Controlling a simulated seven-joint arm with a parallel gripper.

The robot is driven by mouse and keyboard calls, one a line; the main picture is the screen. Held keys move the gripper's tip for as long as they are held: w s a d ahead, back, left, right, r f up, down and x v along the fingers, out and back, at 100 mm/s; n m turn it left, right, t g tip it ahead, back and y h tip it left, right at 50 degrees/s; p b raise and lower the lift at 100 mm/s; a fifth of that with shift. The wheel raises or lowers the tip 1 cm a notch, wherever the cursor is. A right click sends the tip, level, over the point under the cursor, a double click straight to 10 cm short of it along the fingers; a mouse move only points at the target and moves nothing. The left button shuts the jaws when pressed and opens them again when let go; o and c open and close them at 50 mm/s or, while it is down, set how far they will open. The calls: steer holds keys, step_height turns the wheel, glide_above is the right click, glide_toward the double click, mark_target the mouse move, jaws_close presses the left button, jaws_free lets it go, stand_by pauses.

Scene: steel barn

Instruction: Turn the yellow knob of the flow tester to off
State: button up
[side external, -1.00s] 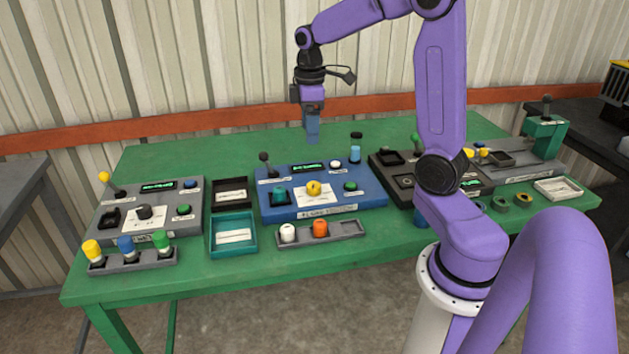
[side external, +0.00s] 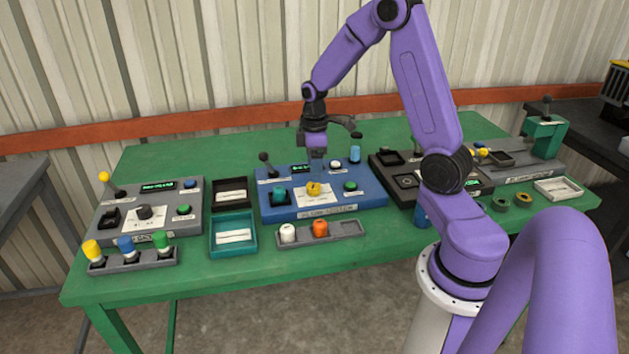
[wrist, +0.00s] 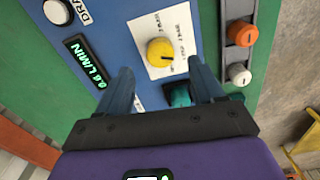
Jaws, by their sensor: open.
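The blue flow tester (side external: 343,199) stands in the middle of the green table. Its yellow knob (side external: 314,188) sits on a white label plate. In the wrist view the yellow knob (wrist: 160,52) has a dark pointer line toward the right, and the label text around it is too small to read surely. My gripper (side external: 317,165) is above the tester, just behind the knob in the side view. In the wrist view my gripper (wrist: 160,75) shows two spread fingers with nothing between them, the knob lying beyond their tips. The lit display (wrist: 86,62) reads about 0.8 L/MIN.
A black-topped lever (side external: 266,164), a teal knob (side external: 279,194) and a green button (side external: 351,186) are on the tester. A grey tray (side external: 340,232) with white and orange knobs lies in front. Grey (side external: 190,210) and dark panels stand either side.

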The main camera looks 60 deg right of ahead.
mark_target(314, 188)
steer(key=shift+f, duration=2.5)
steer(key=shift+c, duration=0.3)
steer(key=c, duration=1)
